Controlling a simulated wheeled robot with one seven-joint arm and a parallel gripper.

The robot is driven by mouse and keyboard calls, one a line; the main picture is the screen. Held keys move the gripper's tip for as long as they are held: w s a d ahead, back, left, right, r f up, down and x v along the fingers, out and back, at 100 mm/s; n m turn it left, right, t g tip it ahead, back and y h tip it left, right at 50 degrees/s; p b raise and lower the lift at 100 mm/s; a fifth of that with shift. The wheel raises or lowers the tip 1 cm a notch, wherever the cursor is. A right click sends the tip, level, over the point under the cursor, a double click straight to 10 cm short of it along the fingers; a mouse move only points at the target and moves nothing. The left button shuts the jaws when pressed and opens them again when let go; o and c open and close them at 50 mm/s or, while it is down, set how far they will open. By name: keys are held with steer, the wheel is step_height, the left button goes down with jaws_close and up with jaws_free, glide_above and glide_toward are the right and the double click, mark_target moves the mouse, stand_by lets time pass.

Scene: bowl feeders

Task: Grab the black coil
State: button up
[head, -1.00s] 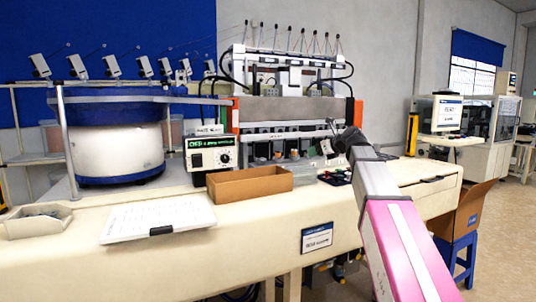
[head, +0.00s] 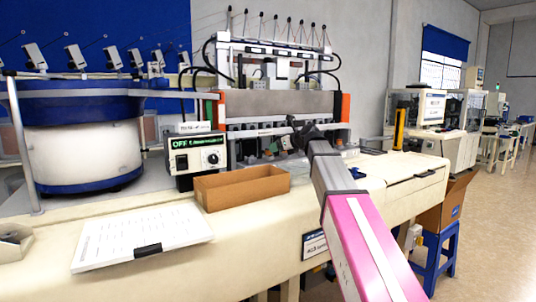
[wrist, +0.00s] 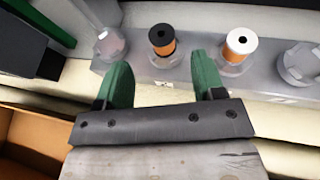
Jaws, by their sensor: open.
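The black coil (wrist: 162,35) shows in the wrist view, a small spool with a black top and an orange winding, upright in a clear round holder on a grey ledge. A similar coil with a white top (wrist: 241,41) stands to its right. My gripper (wrist: 161,80) is open, with its two green fingers apart and nothing between them. The black coil is ahead of the gap between the fingers, nearer the left finger. In the head view my gripper (head: 301,130) is at the machine's front, and my arm hides part of the ledge. I cannot tell the coils apart there.
Empty clear holders stand at the left (wrist: 110,43) and right (wrist: 300,65) of the coils. An open cardboard box (head: 243,188) and a control unit (head: 197,158) stand left of my arm. A white sheet (head: 140,235) lies at the table's front.

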mark_target(271, 156)
steer(key=shift+x, duration=2.7)
steer(key=shift+w+d+r, duration=0.1)
steer(key=shift+r, duration=0.05)
steer(key=c, duration=1)
